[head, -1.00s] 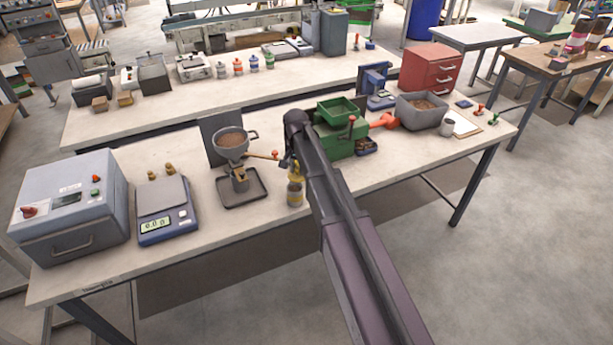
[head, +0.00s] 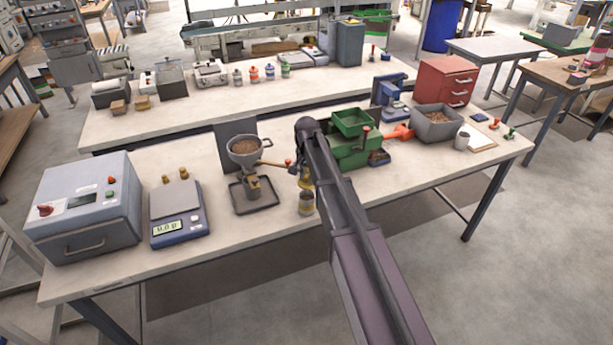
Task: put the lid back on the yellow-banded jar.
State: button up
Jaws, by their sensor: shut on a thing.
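The yellow-banded jar (head: 306,204) stands upright near the front edge of the bench, just right of the funnel stand. Its top looks uncovered. My dark arm reaches in from the lower right and covers the bench just right of the jar.
Left of the jar is a funnel stand (head: 254,193) with a red-tipped handle reaching toward my gripper. A scale (head: 177,226) and grey box machine (head: 84,210) stand farther left. A green machine (head: 352,150) and grey bin (head: 437,125) stand right. Bench front is clear.

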jog(key=shift+f+b, duration=2.55)
jog(key=shift+f, duration=0.15)
jog(key=shift+f, duration=0.15)
dwell(0.4)
dwell(0.3)
jog(key=o, duration=0.9)
jog(key=o, duration=0.4)
jog(key=shift+r+p, duration=3.35)
jog(key=shift+r, duration=0.15)
